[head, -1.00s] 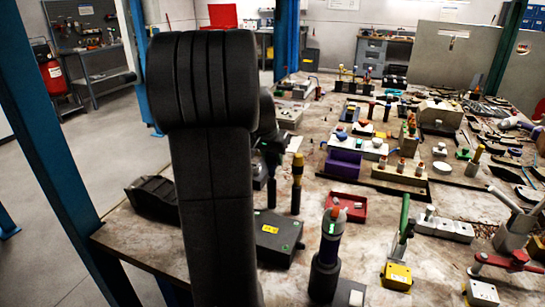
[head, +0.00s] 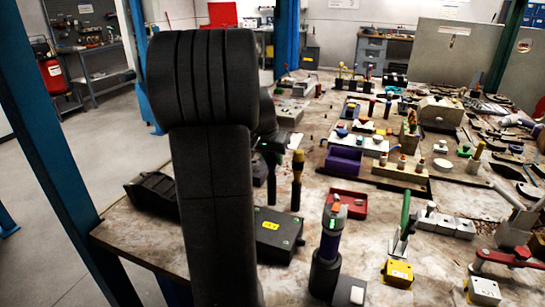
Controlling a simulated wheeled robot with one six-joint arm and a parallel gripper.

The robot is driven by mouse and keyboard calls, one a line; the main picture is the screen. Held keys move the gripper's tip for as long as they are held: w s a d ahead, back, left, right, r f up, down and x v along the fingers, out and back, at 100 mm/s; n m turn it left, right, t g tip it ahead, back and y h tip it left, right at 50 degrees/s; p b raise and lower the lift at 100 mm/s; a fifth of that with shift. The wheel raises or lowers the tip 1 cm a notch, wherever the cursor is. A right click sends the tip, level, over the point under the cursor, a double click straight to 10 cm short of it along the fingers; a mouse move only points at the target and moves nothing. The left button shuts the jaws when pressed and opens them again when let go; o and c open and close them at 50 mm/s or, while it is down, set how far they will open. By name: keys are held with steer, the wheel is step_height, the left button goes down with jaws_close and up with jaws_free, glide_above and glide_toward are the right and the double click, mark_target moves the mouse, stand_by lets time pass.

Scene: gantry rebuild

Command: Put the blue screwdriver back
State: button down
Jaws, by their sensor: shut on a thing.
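My own black arm link fills the left middle of the head view and blocks what lies behind it. A dark part of my arm shows just past its right edge, but I cannot make out my gripper's fingers or anything between them. I cannot pick out the blue screwdriver. A black upright tool with a yellow top (head: 297,178) stands right of the arm, with another dark upright beside it.
The worktable (head: 150,235) is crowded. A black box with a yellow label (head: 283,238), a red tray (head: 347,205), a purple bin (head: 343,161), a yellow box (head: 398,275) and a red-handled clamp (head: 505,260) stand near. Blue posts flank the left side.

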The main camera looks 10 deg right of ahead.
steer(key=c, duration=1)
jaws_free()
steer(key=v, duration=1.4)
steer(key=shift+f, duration=0.15)
steer(key=x, duration=1.3)
steer(key=shift+w+d+f, duration=0.1)
steer(key=shift+f, duration=0.15)
steer(key=shift+w+r, duration=0.1)
steer(key=shift+r, duration=0.15)
